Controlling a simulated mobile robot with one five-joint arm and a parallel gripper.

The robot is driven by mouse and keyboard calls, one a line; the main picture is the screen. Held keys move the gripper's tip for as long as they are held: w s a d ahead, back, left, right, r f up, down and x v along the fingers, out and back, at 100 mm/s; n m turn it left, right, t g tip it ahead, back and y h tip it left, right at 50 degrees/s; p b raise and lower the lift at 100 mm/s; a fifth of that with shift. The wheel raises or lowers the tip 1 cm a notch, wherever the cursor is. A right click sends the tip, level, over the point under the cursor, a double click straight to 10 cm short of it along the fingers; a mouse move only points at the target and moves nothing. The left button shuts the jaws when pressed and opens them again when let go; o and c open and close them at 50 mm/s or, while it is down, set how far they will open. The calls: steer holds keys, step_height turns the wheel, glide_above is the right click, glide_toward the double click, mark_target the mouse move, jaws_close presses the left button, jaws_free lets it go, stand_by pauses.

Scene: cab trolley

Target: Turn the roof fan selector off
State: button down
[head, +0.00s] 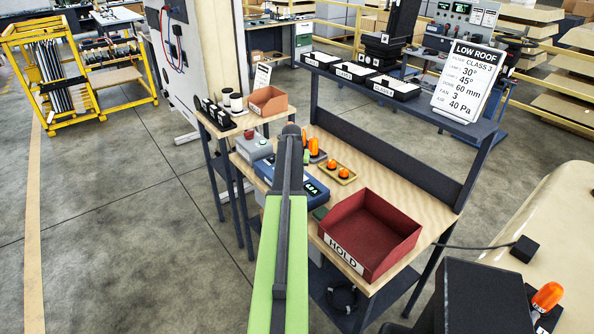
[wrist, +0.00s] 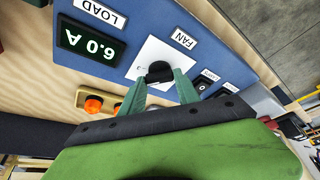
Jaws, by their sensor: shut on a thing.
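The roof fan selector (wrist: 160,69) is a round black knob on a white plate (wrist: 142,62), beside a FAN label (wrist: 183,38) in the wrist view. It sits on a blue panel (wrist: 118,75). My gripper (wrist: 161,77) has its two green fingers on either side of the knob and is shut on it. The fingers cover part of the plate, and I cannot tell which mark the knob points to. In the head view the blue control box (head: 314,188) stands on the bench; my arm hides the knob and gripper.
A LOAD display (wrist: 90,42) reads 6.0 A next to the selector. A small black switch (wrist: 203,86) lies to its right. Orange lamps in a tray (head: 338,172) and a red HOLD bin (head: 371,232) are close by. A LOW ROOF card (head: 468,82) stands on the shelf.

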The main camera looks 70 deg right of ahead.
steer(key=n, duration=0.2)
steer(key=n+t, duration=0.1)
steer(key=n+y, duration=0.1)
steer(key=n, duration=0.1)
steer(key=shift+s+d+n+t, duration=0.1)
steer(key=shift+s+n+t, duration=0.2)
steer(key=shift+t, duration=0.1)
steer(key=n, duration=0.2)
steer(key=n+t+y, duration=0.1)
steer(key=n, duration=0.1)
steer(key=n+y, duration=0.1)
steer(key=n, duration=0.1)
steer(key=shift+d, duration=0.25)
steer(key=n+y, duration=0.1)
steer(key=n, duration=0.2)
steer(key=n+y, duration=0.1)
steer(key=n, duration=0.1)
steer(key=shift+d+n+t, duration=0.15)
steer(key=shift+n+t, duration=0.15)
steer(key=shift+n, duration=0.1)
steer(key=n+y, duration=0.1)
steer(key=n, duration=0.3)
steer(key=shift+n+g+y, duration=0.4)
steer(key=c, duration=0.9)
jaws_free()
steer(key=shift+r, duration=0.1)
steer(key=shift+w, duration=0.15)
